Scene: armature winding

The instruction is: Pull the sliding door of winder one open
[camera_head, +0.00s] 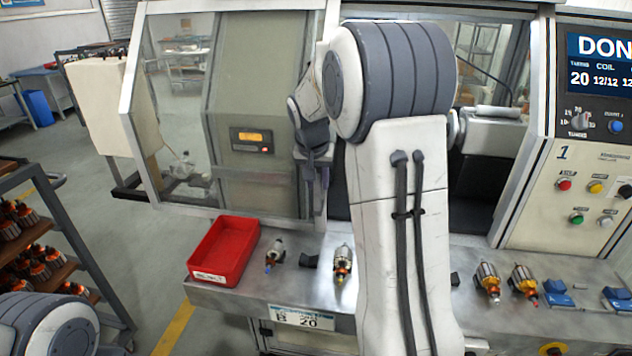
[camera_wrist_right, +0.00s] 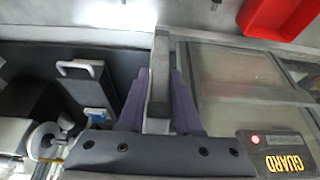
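The sliding door (camera_head: 262,95) of winder one is a tinted pane in a grey frame. It stands toward the left of the machine front, with the dark interior uncovered to its right. In the right wrist view the door pane (camera_wrist_right: 235,80) is on the right and the dark opening on the left. My right gripper (camera_head: 313,180) is at the door's right edge. In the right wrist view its two fingers (camera_wrist_right: 158,95) flank the upright door handle (camera_wrist_right: 160,75) closely and appear shut on it. My left gripper is out of view.
A red bin (camera_head: 225,250) and several armatures (camera_head: 488,280) lie on the steel ledge in front. The winder's control panel (camera_head: 590,170), marked 1, is at right. A rack (camera_head: 45,235) of armatures stands at left. My right arm hides the middle of the opening.

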